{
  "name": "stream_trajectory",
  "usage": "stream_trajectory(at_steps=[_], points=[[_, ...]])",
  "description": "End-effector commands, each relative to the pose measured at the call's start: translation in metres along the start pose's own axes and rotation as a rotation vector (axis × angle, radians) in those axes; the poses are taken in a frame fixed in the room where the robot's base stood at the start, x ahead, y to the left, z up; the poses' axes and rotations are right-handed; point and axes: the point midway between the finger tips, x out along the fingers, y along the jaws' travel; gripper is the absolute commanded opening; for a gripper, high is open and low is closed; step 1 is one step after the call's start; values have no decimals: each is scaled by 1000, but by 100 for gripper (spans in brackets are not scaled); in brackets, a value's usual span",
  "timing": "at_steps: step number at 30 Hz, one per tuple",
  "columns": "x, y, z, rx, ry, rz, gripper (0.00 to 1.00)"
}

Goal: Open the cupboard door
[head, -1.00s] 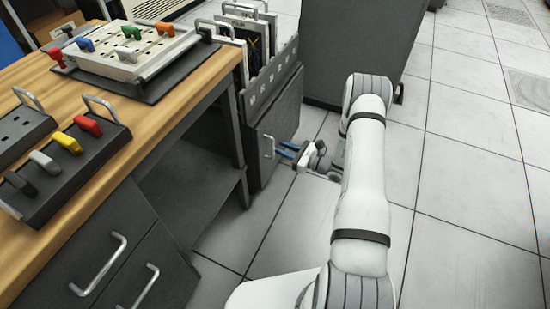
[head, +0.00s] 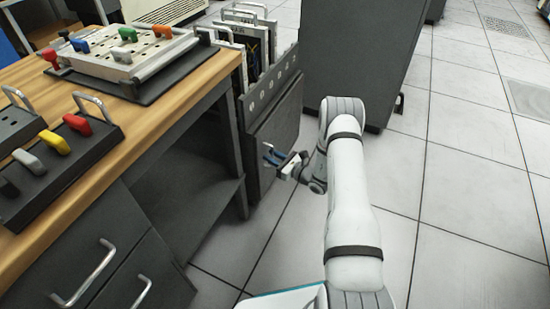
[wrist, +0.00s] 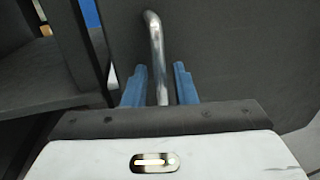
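The cupboard door (head: 278,128) is a dark grey panel on the low cupboard beside the desk. It looks shut in the head view. Its metal bar handle (wrist: 155,38) runs upright in the wrist view, near the door's left edge. My gripper (head: 272,155) is at the handle, with its blue fingers pointing at the door. In the wrist view my gripper (wrist: 159,72) is open, one finger on each side of the bar. Gaps show between the bar and both fingers. The handle's lower end is hidden behind my gripper body.
The wooden-topped desk (head: 190,92) with drawers and an open shelf stands left of the cupboard. Upright panels (head: 245,40) fill the rack on top of the cupboard. A tall dark cabinet (head: 365,60) stands behind my arm. The tiled floor (head: 470,190) at right is clear.

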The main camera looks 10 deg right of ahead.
Motion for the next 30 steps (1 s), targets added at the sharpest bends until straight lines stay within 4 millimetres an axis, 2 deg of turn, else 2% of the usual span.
stream_trajectory(at_steps=[4,13,24,25,30], points=[[0,0,0,0,0,0,24],[0,1,0,0,0,2,0],[0,2,0,0,1,4,0],[-8,-7,0,-1,1,0,0],[-3,1,0,-1,1,18,0]])
